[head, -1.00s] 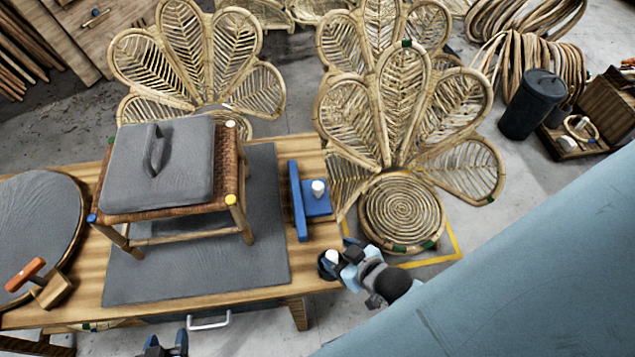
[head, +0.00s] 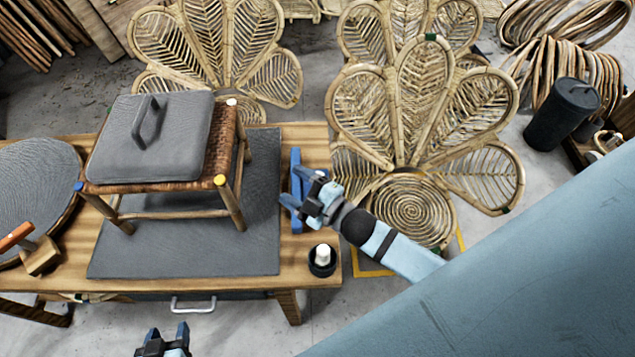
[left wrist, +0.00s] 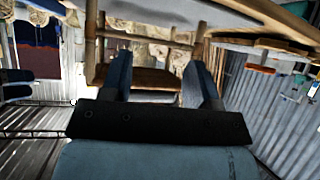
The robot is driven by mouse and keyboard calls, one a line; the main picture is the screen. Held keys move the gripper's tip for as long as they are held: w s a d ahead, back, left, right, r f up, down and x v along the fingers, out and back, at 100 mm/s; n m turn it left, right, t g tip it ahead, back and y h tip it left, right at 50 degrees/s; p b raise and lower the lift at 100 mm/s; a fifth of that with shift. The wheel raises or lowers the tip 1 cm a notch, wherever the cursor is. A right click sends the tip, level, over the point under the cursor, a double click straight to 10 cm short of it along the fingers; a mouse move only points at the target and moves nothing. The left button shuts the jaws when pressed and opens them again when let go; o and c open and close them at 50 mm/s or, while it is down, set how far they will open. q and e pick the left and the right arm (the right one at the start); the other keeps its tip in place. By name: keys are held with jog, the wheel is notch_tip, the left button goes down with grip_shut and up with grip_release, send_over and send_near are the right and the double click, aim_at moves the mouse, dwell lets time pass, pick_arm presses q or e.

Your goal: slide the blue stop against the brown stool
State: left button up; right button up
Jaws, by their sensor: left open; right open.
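The brown stool (head: 232,143) stands on the grey mat on the workbench, with a woven seat and coloured leg caps. A grey cushion block with a handle (head: 150,137) lies on its seat. The blue stop (head: 296,187) is on the bench to the right of the mat, apart from the stool. My right gripper (head: 306,190) is open over the stop and hides much of it; I cannot tell whether it touches. My left gripper (head: 165,338) is open and empty in front of the bench's front edge. Its fingers also show in the left wrist view (left wrist: 160,80).
A black cup with a white top (head: 322,259) stands at the bench's right front corner. A round grey-topped piece (head: 35,185) and a mallet (head: 38,252) lie at the left. A rattan peacock chair (head: 410,200) stands behind the right arm. Bare mat (head: 190,255) lies in front of the stool.

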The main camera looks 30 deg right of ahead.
jog(key=w+a+r+n+g+y+b, duration=0.2)
jog(key=a+n+g+y+b, duration=0.3)
jog(key=n, duration=0.6)
jog(key=w+r+n+g+y+b, duration=0.15)
jog(key=n+g+y, duration=0.35)
jog(key=n, duration=0.6)
jog(key=w+d+f+n+g+h+b, duration=0.3)
jog(key=d+f+n+g+h+b, duration=0.15)
jog(key=n, duration=0.55)
jog(key=w+d+f+n+g+h+b, duration=0.2)
jog(key=d+f+n+g+h+b, duration=0.3)
jog(key=n, duration=0.6)
jog(key=w+d+r+n+h+b, duration=0.1)
jog(key=w+d+n+h, duration=0.3)
jog(key=d, duration=0.7)
pick_arm(q)
notch_tip(320, 180, down, 15)
jog(key=d, duration=0.2)
jog(key=shift+w+r+h, duration=0.2)
jog(key=shift+w+h, duration=0.05)
jog(key=shift+h, duration=0.05)
pick_arm(e)
jog(key=shift+m+h, duration=0.4)
jog(key=shift+h, duration=0.15)
jog(key=x, duration=1.3)
jog(key=shift+w+a, duration=0.1)
jog(key=shift+a, duration=0.15)
